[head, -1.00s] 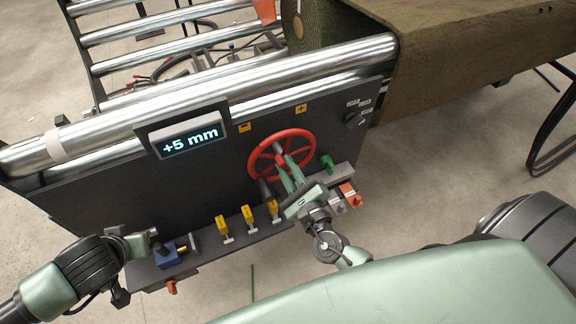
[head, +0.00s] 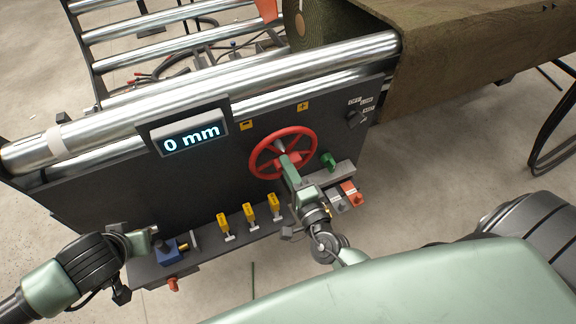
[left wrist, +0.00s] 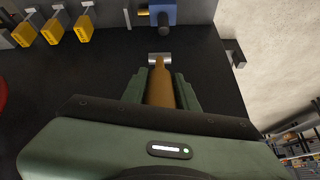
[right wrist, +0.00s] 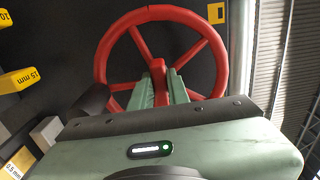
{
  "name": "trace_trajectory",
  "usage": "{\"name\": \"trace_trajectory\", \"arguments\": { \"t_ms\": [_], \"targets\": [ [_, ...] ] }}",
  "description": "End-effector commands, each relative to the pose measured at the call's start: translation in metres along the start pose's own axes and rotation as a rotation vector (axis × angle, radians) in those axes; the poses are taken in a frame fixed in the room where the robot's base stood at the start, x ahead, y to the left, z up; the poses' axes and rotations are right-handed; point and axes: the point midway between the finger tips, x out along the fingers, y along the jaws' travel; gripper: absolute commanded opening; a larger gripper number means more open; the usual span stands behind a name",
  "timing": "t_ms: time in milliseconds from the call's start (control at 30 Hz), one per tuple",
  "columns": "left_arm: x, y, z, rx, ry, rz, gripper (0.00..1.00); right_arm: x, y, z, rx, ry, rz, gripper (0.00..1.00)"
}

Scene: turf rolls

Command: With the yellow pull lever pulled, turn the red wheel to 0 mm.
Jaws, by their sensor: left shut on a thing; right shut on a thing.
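The red wheel (head: 283,152) is on the dark side panel; it also shows in the right wrist view (right wrist: 160,14). My right gripper (head: 290,168) is shut on a red part of the wheel (right wrist: 158,72), between its fingers in the right wrist view. The display (head: 191,138) reads "0 mm". In the left wrist view my left gripper (left wrist: 160,84) is shut on the orange-yellow pull lever (left wrist: 160,92), whose far end meets a silver fitting. In the head view the left arm ends near the blue block, and its grip is hard to make out.
A blue block (head: 170,252) and several yellow tags (head: 249,214) sit along the lower ledge. A green knob (head: 328,160) and orange and grey blocks (head: 351,193) are right of the wheel. Metal rollers (head: 210,97) and a turf roll (head: 322,24) lie above the panel.

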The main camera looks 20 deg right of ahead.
Motion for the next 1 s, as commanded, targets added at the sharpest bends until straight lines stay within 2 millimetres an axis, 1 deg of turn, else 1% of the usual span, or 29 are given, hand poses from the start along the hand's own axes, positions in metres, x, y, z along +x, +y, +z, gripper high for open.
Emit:
{"name": "trace_trajectory", "arguments": {
  "t_ms": [33, 333, 900, 933, 967, 1000],
  "targets": [
    [0.0015, -0.0024, 0.0054, 0.002, -0.014, -0.008, 0.00, -0.0013, 0.0041, 0.0032, -0.030, -0.007, 0.009, 0.00],
    [0.0013, -0.0031, 0.0051, 0.002, -0.013, -0.010, 0.00, -0.0015, 0.0061, 0.0040, -0.148, -0.010, 0.011, 0.00],
    [0.0009, -0.0037, 0.0044, 0.001, -0.011, -0.011, 0.00, -0.0018, 0.0074, 0.0047, -0.175, -0.013, 0.013, 0.00],
    [0.0009, -0.0038, 0.0043, 0.001, -0.011, -0.011, 0.00, -0.0017, 0.0074, 0.0046, -0.175, -0.012, 0.012, 0.25],
    [0.0009, -0.0038, 0.0043, 0.000, -0.011, -0.011, 0.00, -0.0017, 0.0071, 0.0043, -0.175, -0.011, 0.012, 0.33],
    [0.0009, -0.0040, 0.0043, 0.000, -0.011, -0.011, 0.00, -0.0015, 0.0066, 0.0039, -0.174, -0.010, 0.011, 0.38]
  ]
}}
